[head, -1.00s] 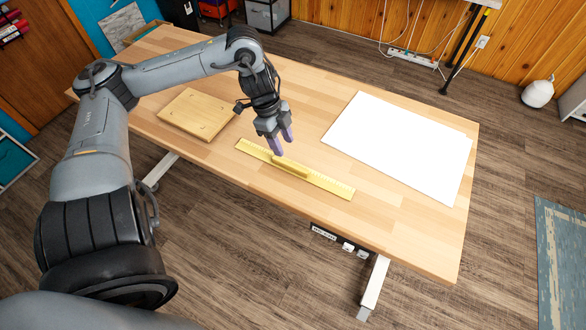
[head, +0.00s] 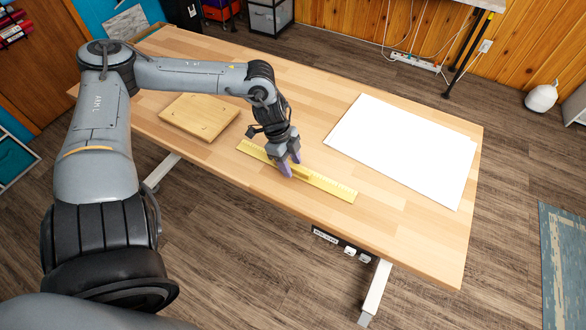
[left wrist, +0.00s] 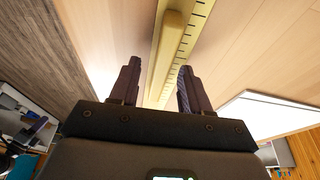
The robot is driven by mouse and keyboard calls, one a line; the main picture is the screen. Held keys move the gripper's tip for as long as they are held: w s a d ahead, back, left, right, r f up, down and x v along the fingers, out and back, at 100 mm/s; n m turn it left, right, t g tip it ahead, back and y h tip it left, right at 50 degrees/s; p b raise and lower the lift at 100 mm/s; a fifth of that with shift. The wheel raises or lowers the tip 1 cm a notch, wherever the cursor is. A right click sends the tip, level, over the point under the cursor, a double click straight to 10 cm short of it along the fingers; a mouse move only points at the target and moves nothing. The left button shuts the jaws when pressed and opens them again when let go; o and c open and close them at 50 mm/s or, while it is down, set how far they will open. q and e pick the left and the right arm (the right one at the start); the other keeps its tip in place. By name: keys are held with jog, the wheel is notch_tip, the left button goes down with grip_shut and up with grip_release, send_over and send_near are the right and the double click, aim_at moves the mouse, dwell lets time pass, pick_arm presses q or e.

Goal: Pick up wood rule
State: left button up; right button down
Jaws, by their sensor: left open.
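The wood rule (head: 328,185) is a long yellow ruler with a raised grip bar along its middle. It lies flat on the table near the front edge. My left gripper (head: 291,170) is open and points down over the middle of the rule. In the left wrist view the rule (left wrist: 198,22) and its raised bar (left wrist: 170,48) run between the two open fingers (left wrist: 155,88) of my left gripper. I cannot tell whether a finger touches the bar. My right gripper is not in view.
The rule lies on a light wooden table (head: 400,235). A white sheet (head: 405,148) lies to the right of the rule. A wooden board (head: 199,117) lies to its left. Bare table lies between them. A control panel (head: 340,243) hangs under the front edge.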

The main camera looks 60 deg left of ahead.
aim_at(291, 165)
pick_arm(q)
grip_shut()
dwell(0.4)
jog(key=shift+r, duration=0.5)
notch_tip(291, 165, up, 9)
